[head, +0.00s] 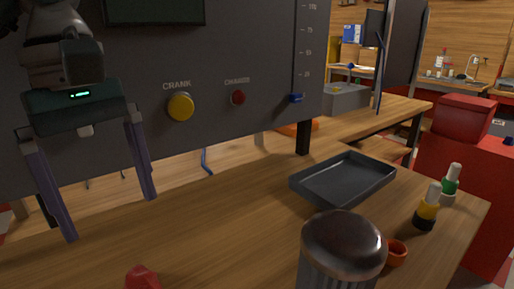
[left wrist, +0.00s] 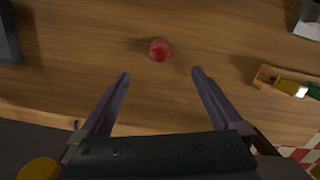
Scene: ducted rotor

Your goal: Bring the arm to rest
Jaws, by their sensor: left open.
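My left gripper (head: 110,218) hangs at the left of the head view, in front of the grey panel, with its two purple fingers spread wide. In the left wrist view the same gripper (left wrist: 160,73) is open, with nothing between its fingers. A small red rounded piece (head: 142,278) is on the wooden table at the bottom edge of the head view. It also shows in the left wrist view (left wrist: 160,49), beyond the fingertips and apart from them. My right gripper is not in view.
The grey panel (head: 230,140) has a yellow CRANK button (head: 180,107) and a red button (head: 238,98). A dark tray (head: 343,203), a ribbed container with a brown domed top (head: 343,245), an orange cup (head: 397,252) and small bottles (head: 427,207) occupy the table's right side.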

